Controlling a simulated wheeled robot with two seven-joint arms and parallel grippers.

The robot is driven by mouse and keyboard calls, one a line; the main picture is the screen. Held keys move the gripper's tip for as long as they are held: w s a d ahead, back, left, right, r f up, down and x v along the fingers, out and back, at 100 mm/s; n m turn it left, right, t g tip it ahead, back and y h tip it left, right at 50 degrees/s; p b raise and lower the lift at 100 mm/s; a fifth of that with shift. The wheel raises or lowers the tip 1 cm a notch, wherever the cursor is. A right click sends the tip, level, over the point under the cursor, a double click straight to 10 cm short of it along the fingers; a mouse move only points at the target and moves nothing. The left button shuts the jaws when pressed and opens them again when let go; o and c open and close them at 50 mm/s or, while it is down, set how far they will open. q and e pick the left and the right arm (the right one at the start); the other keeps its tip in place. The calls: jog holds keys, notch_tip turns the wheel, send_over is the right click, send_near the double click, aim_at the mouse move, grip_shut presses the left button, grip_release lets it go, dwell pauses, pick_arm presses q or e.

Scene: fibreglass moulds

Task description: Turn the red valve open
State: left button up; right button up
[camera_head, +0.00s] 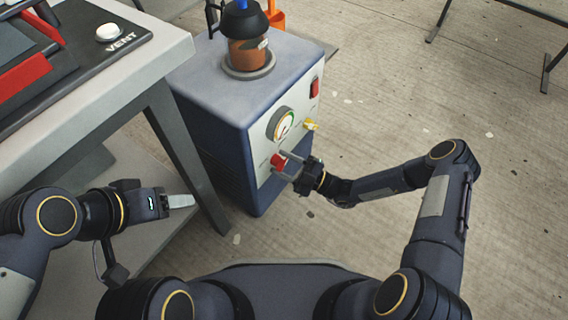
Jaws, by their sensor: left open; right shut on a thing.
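The red valve (278,161) sits low on the pale front panel of a blue-grey machine (208,98). My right gripper (286,165) is at the panel, shut on the red valve, with its fingers on either side of it. The fingers hide part of the valve, and I cannot tell its exact angle. My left gripper (181,201) is open and empty, low at the left, in front of the table leg and well away from the valve.
A round gauge (281,124), a yellow knob (311,125) and a red switch (315,87) share the panel. A jar (247,54) stands on the machine. A table (168,50) with a VENT button (108,32) is at the left. The floor at right is mostly clear.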

jog(key=o, duration=1)
jog(key=p+v, duration=0.1)
jog(key=v, duration=0.7)
jog(key=shift+p, duration=0.3)
